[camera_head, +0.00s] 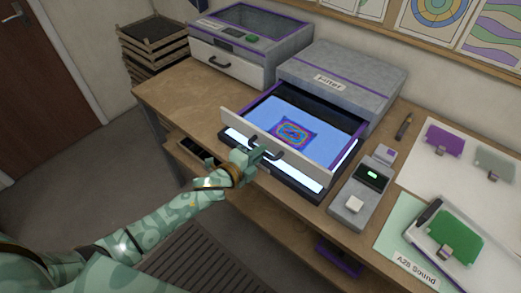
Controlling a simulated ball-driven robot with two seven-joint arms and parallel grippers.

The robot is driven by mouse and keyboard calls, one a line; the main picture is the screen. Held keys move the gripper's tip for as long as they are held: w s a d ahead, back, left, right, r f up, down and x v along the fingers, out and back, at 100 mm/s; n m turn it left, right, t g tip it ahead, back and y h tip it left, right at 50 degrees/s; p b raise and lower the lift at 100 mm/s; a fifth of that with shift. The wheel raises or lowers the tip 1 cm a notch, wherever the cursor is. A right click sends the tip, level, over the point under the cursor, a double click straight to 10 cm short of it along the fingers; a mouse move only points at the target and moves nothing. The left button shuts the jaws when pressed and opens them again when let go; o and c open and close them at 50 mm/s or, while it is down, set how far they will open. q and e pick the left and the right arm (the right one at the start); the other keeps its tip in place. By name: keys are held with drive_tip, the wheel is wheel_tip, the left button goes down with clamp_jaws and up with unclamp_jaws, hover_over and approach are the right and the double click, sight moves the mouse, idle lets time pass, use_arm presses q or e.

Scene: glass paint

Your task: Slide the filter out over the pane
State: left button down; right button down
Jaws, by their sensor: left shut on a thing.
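The filter is a blue, drawer-like sheet (322,122) with purple sides and a pale front panel (308,143), standing out from a grey labelled housing (338,70). It lies over a lit pane (302,181) in a dark frame, whose bright front strip shows below the panel. A patterned rectangle (291,133) in red, yellow and purple shows within the blue area. My left gripper (258,152) is shut on the dark handle (272,150) at the panel's front. The fingertips are small, so their exact hold is unclear. My right gripper is not in view.
A grey machine (249,36) with a white drawer stands at the back left. Right of the pane are a control box (362,185) with a lit green display, and a white sheet (478,178) bearing coloured plates. Bare wood (178,95) lies at the bench's left.

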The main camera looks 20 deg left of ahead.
use_arm(q)
drive_tip(key=c, duration=1.4)
unclamp_jaws()
drive_tip(key=p+v, duration=0.2)
drive_tip(key=v, duration=1.4)
drive_tip(key=shift+s, duration=0.15)
drive_tip(key=shift+a, duration=0.1)
